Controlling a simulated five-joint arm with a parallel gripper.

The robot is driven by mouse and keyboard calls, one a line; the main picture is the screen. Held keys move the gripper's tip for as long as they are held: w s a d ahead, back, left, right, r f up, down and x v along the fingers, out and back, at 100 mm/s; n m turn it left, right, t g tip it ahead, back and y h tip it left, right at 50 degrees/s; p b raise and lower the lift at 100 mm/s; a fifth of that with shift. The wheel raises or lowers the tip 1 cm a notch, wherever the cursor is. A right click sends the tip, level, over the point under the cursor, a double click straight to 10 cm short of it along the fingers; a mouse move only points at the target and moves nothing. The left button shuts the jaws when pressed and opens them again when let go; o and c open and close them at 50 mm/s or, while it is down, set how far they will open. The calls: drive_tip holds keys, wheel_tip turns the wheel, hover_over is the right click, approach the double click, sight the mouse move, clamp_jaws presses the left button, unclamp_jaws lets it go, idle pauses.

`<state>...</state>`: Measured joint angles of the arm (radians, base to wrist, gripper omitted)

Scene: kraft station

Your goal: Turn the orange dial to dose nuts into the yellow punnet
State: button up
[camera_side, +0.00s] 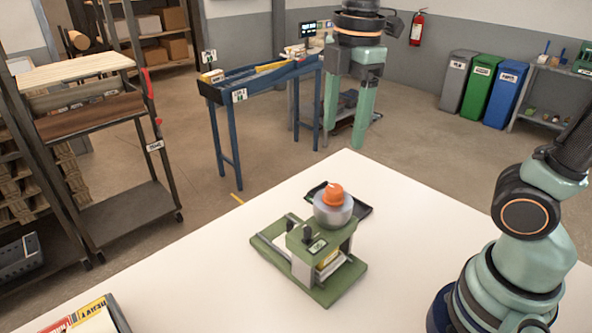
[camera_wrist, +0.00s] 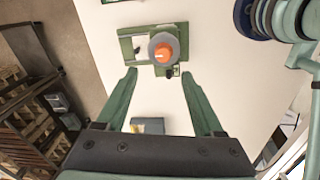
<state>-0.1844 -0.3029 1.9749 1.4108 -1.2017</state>
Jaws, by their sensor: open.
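The orange dial (camera_side: 333,194) sits on top of a grey round hopper (camera_side: 333,213) on a green dispenser (camera_side: 308,243) on the white table. In the wrist view the dial (camera_wrist: 163,52) lies ahead of my fingertips, roughly between their lines. A small yellowish thing (camera_side: 328,261), perhaps the yellow punnet, is partly hidden inside the dispenser's lower opening; its contents cannot be seen. My gripper (camera_side: 345,138) is open and empty, pointing down, high above the dial and apart from it. Both green fingers also show spread in the wrist view (camera_wrist: 158,74).
A box with red and yellow print (camera_side: 97,316) is at the table's lower left corner. Much of the white table (camera_side: 420,260) around the dispenser is clear. Shelves, bins and a conveyor stand beyond the table.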

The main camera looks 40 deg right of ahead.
sight(335, 188)
drive_tip(key=f, duration=0.4)
drive_tip(key=f+n, duration=0.1)
drive_tip(key=f, duration=0.2)
drive_tip(key=f+n, duration=0.1)
drive_tip(key=f, duration=0.3)
drive_tip(key=shift+a+f+g, duration=0.3)
drive_tip(key=shift+a, duration=0.1)
clamp_jaws()
